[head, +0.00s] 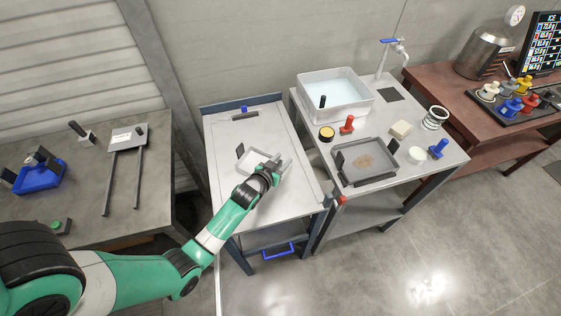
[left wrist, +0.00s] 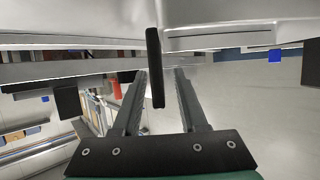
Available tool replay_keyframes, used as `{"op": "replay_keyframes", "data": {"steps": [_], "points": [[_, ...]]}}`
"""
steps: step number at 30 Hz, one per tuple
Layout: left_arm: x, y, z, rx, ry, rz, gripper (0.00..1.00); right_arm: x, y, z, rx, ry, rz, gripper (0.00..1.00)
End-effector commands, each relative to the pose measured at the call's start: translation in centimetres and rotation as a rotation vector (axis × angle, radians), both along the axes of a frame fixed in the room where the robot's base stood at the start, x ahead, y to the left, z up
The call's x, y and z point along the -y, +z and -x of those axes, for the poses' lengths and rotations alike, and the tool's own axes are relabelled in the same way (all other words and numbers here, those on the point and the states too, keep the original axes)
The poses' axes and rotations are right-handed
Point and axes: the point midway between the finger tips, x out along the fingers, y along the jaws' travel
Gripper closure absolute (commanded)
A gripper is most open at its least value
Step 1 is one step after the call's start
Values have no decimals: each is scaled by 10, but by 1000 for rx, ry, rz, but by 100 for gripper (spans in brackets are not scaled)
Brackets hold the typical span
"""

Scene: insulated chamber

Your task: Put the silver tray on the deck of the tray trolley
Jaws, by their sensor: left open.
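A small pale silver tray (head: 252,163) with a black upright handle (head: 240,151) at its left end lies on the grey deck (head: 232,196) of the blue-framed tray trolley. My left gripper (head: 282,164) is open at the tray's right end and, with the wrist, hides that part of it. In the left wrist view, a black handle (left wrist: 154,60) stands between the open fingers of the gripper (left wrist: 160,75), with a pale metal surface beyond. I cannot tell whether the fingers touch the handle. My right gripper is not in view.
A darker grey tray (head: 344,181) with black handles sits on the sink table at right, near a water basin (head: 312,110), a red-handled tool (head: 347,125) and a blue one (head: 438,149). A left bench (head: 85,205) holds a blue holder (head: 38,178). The deck's front is clear.

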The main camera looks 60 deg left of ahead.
Motion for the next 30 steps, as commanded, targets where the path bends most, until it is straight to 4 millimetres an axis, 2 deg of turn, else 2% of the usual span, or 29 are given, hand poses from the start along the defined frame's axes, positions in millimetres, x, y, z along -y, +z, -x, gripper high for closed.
{"op": "replay_keyframes", "data": {"steps": [5,12,18,22,30], "points": [[9,11,12,-1,0,0,58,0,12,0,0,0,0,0],[39,34,58,-2,-1,1,58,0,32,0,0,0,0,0],[57,46,86,-2,0,0,58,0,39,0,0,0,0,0],[62,49,92,-1,0,1,58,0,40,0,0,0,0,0],[62,49,92,0,0,0,58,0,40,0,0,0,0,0]]}}
